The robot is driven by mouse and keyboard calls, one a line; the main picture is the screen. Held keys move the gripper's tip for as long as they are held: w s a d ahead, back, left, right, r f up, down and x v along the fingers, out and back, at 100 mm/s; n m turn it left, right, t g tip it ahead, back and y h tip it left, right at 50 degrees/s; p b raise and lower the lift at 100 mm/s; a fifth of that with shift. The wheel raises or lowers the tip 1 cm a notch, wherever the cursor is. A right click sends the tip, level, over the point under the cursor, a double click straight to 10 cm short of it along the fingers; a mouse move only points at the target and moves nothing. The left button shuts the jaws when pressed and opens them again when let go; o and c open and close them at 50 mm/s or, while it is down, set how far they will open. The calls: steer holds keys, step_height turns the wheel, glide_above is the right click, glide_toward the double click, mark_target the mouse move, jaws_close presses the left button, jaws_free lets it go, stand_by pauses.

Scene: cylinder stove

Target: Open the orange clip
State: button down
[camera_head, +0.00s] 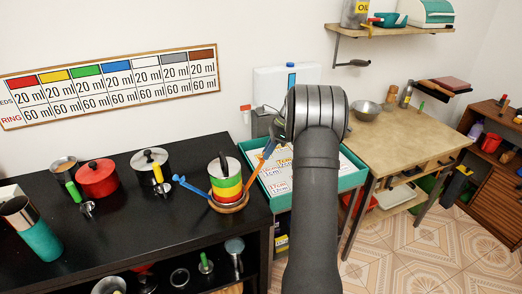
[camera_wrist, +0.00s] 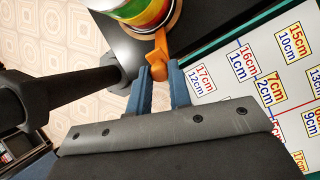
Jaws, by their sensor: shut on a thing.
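The orange clip (camera_wrist: 160,50) shows in the wrist view as a lever sticking out beside a striped cylinder (camera_wrist: 146,12). Its outer end is between the fingertips of my gripper (camera_wrist: 159,78), which is shut on it. The cylinder has green, yellow and red bands and stands upright on a round brown base (camera_head: 229,206). A blue clip (camera_head: 191,186) sticks out on its left. My arm hides part of my gripper in the head view.
The cylinder stands near the right end of the black table (camera_head: 135,225). A teal tray (camera_head: 352,178) with a number sheet lies to the right. A red pot (camera_head: 97,179), a grey-lidded pot (camera_head: 150,166) and a teal cup (camera_head: 35,235) stand left. A wooden table (camera_head: 410,125) is farther right.

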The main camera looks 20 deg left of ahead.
steer(key=shift+w+d+f, duration=0.4)
steer(key=shift+d+f, duration=0.1)
steer(key=c, duration=1.3)
jaws_free()
steer(key=shift+r, duration=0.1)
steer(key=v, duration=1.7)
